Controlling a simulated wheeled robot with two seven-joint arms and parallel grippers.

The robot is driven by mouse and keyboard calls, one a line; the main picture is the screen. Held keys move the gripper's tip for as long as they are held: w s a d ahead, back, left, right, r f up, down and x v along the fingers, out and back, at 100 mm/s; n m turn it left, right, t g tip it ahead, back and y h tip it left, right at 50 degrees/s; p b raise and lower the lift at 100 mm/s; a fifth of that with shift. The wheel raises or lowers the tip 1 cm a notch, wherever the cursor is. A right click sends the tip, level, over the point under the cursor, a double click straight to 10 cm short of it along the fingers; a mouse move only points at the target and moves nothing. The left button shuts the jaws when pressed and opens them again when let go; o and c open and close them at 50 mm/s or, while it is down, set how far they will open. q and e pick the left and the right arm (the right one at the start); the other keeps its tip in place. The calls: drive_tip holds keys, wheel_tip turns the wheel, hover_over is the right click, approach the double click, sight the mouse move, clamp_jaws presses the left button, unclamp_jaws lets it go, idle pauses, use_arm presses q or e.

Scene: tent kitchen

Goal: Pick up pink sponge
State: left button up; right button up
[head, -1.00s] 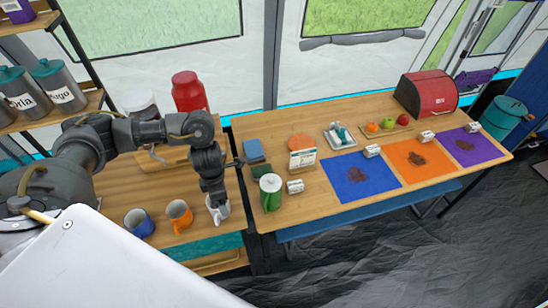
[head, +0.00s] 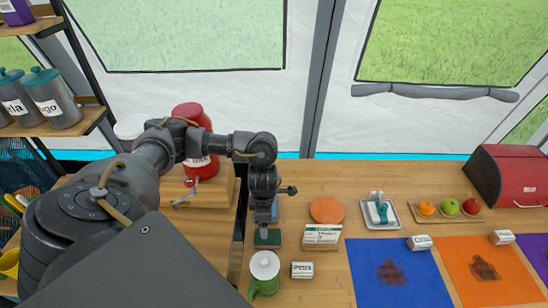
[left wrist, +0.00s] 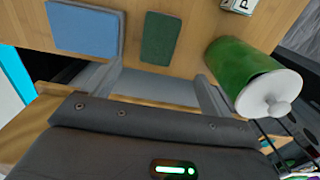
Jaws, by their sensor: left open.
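No clearly pink sponge shows. A dark green flat sponge-like block (head: 267,238) lies on the wooden table, and a blue one (head: 275,208) lies just behind it, partly hidden by my arm. In the left wrist view the blue block (left wrist: 85,29) and green block (left wrist: 158,38) lie side by side, apart. My left gripper (head: 266,227) hangs pointing down over the blocks. Its two fingers (left wrist: 152,78) are spread apart with nothing between them. A round salmon-orange disc (head: 326,210) lies to the right; I cannot tell what it is. My right gripper is not in view.
A green lidded mug (head: 265,276) stands close to the gripper, also in the left wrist view (left wrist: 236,65). A small label card (head: 303,270) and a box (head: 321,236) stand nearby. A tray (head: 394,222), fruit (head: 448,207) and coloured mats (head: 375,290) lie farther right.

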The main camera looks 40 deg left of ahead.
use_arm(q)
drive_tip(key=f, duration=0.3)
drive_tip(key=f+b, duration=0.1)
drive_tip(key=f, duration=0.1)
drive_tip(key=shift+w+f, duration=0.3)
drive_tip(key=shift+f, duration=0.05)
drive_tip(key=shift+w+f, duration=0.15)
drive_tip(key=shift+f, duration=0.5)
wheel_tip(320, 180, down, 5)
drive_tip(key=shift+d+r+p, duration=0.1)
drive_tip(key=shift+r+p, duration=0.05)
drive_tip(key=shift+p, duration=0.6)
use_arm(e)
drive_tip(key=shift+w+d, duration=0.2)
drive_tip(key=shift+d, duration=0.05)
use_arm(q)
drive_tip(key=c, duration=1.1)
